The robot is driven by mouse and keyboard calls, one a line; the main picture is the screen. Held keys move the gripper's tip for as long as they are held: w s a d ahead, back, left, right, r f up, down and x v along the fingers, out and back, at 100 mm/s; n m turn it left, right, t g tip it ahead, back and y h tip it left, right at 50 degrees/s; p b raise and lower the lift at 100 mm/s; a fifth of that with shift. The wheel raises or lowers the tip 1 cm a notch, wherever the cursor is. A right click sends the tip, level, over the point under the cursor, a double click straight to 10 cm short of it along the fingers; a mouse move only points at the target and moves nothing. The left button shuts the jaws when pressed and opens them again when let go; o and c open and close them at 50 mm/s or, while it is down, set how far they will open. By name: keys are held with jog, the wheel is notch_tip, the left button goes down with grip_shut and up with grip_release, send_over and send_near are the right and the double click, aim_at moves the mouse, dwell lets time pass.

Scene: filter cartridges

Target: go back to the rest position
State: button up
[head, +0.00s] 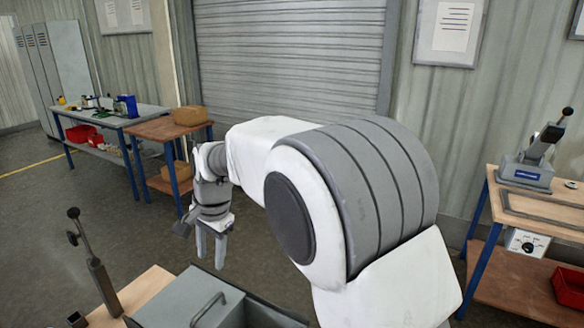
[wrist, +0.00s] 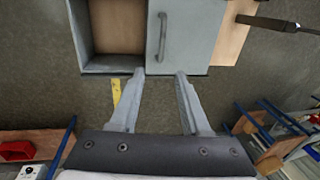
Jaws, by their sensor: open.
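My gripper (head: 211,244) hangs pointing down near the middle of the head view, at the end of my bent white and grey arm. It also shows in the wrist view (wrist: 160,82), with its two fingers apart and nothing between them. Below and ahead of the fingers in the wrist view is a grey box (wrist: 90,62) with an open compartment on the left. A grey lid or panel with a bar handle (wrist: 162,38) covers its right part. The box's handled panel (head: 185,300) also shows at the bottom of the head view.
A wooden bench (head: 135,292) with an upright lever (head: 97,270) stands at the lower left. A workbench (head: 115,118) with red bins stands at the back left, beside a wooden table (head: 165,129) with boxes. Another bench with a press (head: 530,168) stands at the right. Open floor lies between.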

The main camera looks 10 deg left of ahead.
jog(key=s+d+r+n+t, duration=0.15)
jog(key=d+r, duration=0.25)
jog(key=d, duration=0.4)
jog(key=s+d+r, duration=0.2)
jog(key=d+r, duration=0.1)
jog(key=d, duration=0.4)
jog(key=s+d+r+t, duration=0.1)
jog(key=d+r, duration=0.3)
jog(key=d, duration=0.4)
jog(key=s+d+f+n+t+h, duration=0.2)
jog(key=s+d+n, duration=0.1)
jog(key=s+d, duration=1.1)
jog(key=shift+s+d, duration=0.25)
jog(key=shift+s, duration=0.45)
